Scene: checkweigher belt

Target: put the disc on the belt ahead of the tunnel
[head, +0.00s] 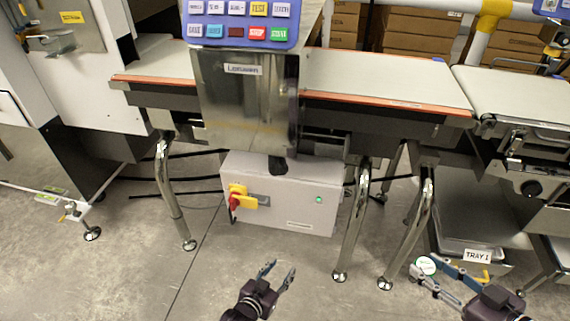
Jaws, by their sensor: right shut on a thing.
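The disc (426,265), small and round with a white face and green rim, is at the fingertips of my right gripper (428,272), which is shut on it at the lower right, over the floor in front of the machine. My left gripper (278,271) is open and empty at the bottom centre. The pale belt (385,77) with an orange edge runs across the top, well beyond both grippers. The steel tunnel (245,105) stands over the belt and hides its middle. The belt shows again left of the tunnel (165,58).
A blue button panel (240,22) sits above the tunnel. Another conveyor (515,95) adjoins at the right. A tray labelled TRAY 1 (452,246) is low behind my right gripper. A grey box with a red knob (283,190) and steel legs stand below the belt. The belt's visible top is clear.

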